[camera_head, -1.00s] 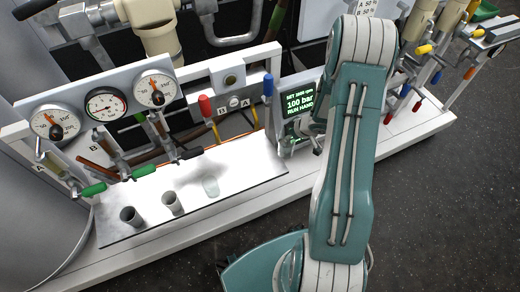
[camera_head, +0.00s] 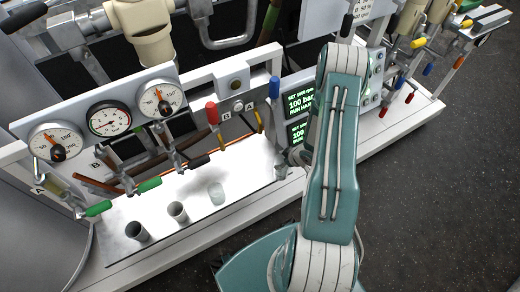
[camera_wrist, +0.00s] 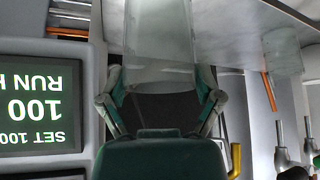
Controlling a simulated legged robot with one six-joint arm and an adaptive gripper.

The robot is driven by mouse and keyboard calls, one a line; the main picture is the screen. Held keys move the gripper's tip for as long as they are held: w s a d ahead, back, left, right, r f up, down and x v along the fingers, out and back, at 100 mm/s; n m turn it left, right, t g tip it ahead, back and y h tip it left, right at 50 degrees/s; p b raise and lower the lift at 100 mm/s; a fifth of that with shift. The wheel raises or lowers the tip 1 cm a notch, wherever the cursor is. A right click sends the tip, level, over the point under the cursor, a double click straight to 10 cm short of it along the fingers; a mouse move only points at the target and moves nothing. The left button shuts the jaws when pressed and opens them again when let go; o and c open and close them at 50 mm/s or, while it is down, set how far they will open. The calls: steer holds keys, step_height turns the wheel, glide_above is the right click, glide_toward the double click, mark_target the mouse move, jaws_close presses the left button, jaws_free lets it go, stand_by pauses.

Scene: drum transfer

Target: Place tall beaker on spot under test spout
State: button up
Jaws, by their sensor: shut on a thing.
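In the wrist view my gripper (camera_wrist: 160,85) is shut on a clear, translucent tall beaker (camera_wrist: 160,38), with a finger on each side of it. The beaker's far end runs out of the picture. In the head view my arm hides most of the gripper, and I cannot make out the held beaker. Taps with green (camera_head: 148,185) and black (camera_head: 198,161) handles stand over the white shelf (camera_head: 247,160). I cannot tell which is the test spout, nor see a marked spot.
A clear glass (camera_head: 216,193) and two grey cups, one left (camera_head: 138,232) and one nearer the middle (camera_head: 178,211), stand on the shelf. A lit display (camera_head: 298,104) is beside my arm. Red (camera_head: 211,112) and blue (camera_head: 274,87) levers rise behind the shelf.

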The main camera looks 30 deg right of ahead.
steer(key=w+a, duration=0.4)
steer(key=w, duration=0.6)
steer(key=shift+a+f, duration=0.25)
steer(key=shift+f, duration=0.05)
steer(key=shift+s, duration=0.1)
steer(key=o, duration=0.8)
steer(key=shift+f, duration=0.1)
steer(key=v, duration=1.2)
